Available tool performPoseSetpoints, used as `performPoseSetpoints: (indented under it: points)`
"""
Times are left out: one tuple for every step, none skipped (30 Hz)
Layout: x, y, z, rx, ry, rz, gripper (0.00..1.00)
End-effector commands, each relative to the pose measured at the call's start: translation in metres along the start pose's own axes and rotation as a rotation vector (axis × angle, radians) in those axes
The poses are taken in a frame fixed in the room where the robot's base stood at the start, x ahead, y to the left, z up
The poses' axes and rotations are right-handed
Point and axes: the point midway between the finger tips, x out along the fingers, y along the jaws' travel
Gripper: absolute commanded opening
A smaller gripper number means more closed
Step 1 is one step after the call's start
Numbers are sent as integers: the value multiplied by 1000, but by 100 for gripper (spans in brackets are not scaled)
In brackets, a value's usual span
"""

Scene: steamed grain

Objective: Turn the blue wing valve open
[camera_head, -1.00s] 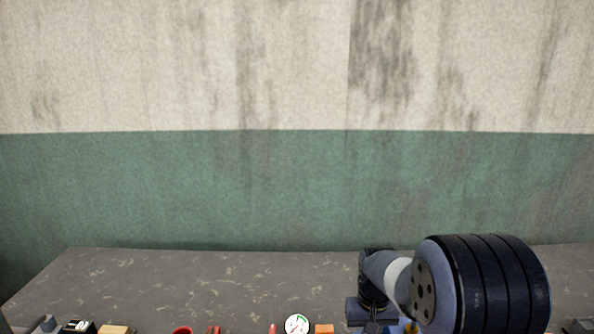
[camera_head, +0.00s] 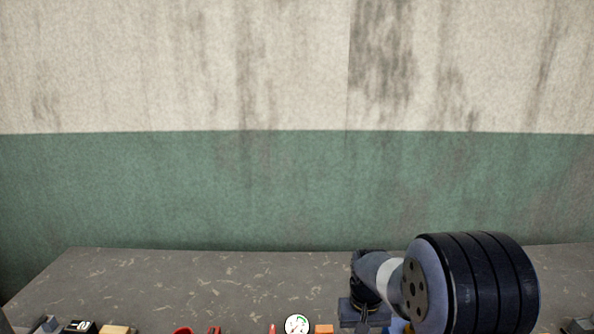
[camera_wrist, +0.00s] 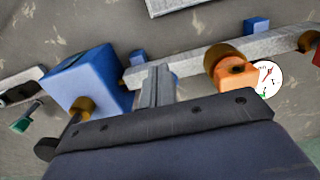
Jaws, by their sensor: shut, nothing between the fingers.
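In the wrist view my gripper (camera_wrist: 158,86) points at the pipework, its two grey fingers together with nothing between them. A large blue block (camera_wrist: 88,78) with a brass fitting lies just left of the fingers.
A grey pipe (camera_wrist: 190,62) runs right from the fingers to a brass ring and an orange block (camera_wrist: 237,76). A round white gauge (camera_wrist: 266,78) stands beside it. A small green-tipped part (camera_wrist: 22,124) is at far left. The grey bench (camera_head: 200,275) is bare behind.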

Motion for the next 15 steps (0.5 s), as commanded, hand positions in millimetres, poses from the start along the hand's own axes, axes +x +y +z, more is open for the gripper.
performPoseSetpoints:
  points:
    - [0, 0, 0, 0, 1, 0, 0]
    - [0, 0, 0, 0, 1, 0, 0]
    - [0, 0, 0, 0, 1, 0, 0]
    - [0, 0, 0, 0, 1, 0, 0]
    - [0, 0, 1, 0, 1, 0, 0]
    - [0, -1, 2, 0, 1, 0, 0]
    - [0, -1, 3, 0, 1, 0, 0]
    - [0, -1, 4, 0, 1, 0, 0]
    - [0, -2, 5, 0, 1, 0, 0]
    - [0, -2, 6, 0, 1, 0, 0]
    - [0, -2, 7, 0, 1, 0, 0]
    - [-1, -2, 8, 0, 1, 0, 0]
    - [-1, -2, 8, 0, 1, 0, 0]
    - [-3, -2, 8, 0, 1, 0, 0]
    - [-5, -2, 8, 0, 1, 0, 0]
